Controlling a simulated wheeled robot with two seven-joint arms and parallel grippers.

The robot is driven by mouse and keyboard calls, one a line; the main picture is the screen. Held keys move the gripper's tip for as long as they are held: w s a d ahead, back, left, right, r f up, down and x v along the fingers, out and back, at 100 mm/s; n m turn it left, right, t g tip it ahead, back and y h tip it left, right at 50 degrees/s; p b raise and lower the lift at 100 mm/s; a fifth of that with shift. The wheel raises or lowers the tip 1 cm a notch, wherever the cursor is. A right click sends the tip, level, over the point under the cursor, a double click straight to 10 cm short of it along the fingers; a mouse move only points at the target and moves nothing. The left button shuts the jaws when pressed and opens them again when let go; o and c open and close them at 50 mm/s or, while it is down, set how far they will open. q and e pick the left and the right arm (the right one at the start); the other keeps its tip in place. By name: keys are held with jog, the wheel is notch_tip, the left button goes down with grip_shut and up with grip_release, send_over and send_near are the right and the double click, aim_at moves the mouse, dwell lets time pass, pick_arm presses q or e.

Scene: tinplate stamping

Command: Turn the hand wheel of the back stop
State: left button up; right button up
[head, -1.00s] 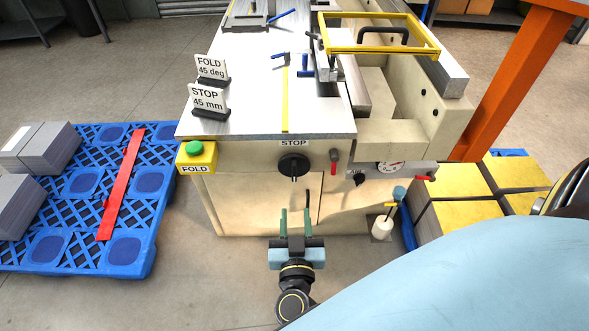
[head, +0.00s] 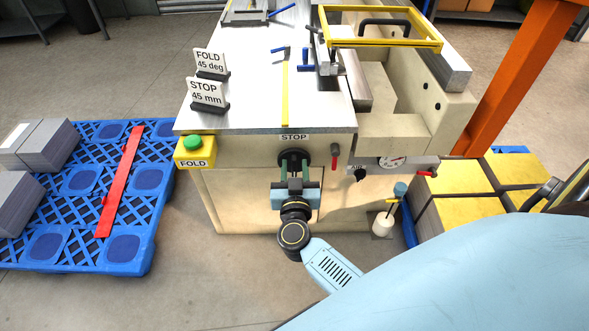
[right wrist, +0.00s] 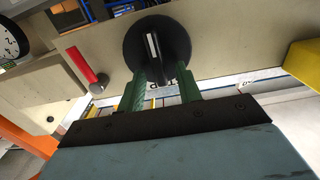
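The black round hand wheel (head: 294,154) is on the front of the machine, under the STOP label (head: 294,137). In the right wrist view the hand wheel (right wrist: 180,40) shows a raised grip bar with a white mark across its face. My right gripper (head: 292,172) is directly in front of the hand wheel. Its green fingers (right wrist: 163,80) are apart, with nothing held between them. Their tips are close to the wheel's lower part; I cannot tell whether they touch. The fingers hide the wheel's lower part in the head view. My left gripper is not in view.
A red-handled lever (head: 334,160) hangs just right of the wheel. The yellow FOLD button box (head: 194,153) is at the left corner. The steel table edge (head: 240,131) overhangs above. A blue pallet (head: 75,200) lies left.

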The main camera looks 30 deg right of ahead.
grip_shut()
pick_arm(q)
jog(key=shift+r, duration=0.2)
pick_arm(e)
jog(key=shift+m, duration=0.3)
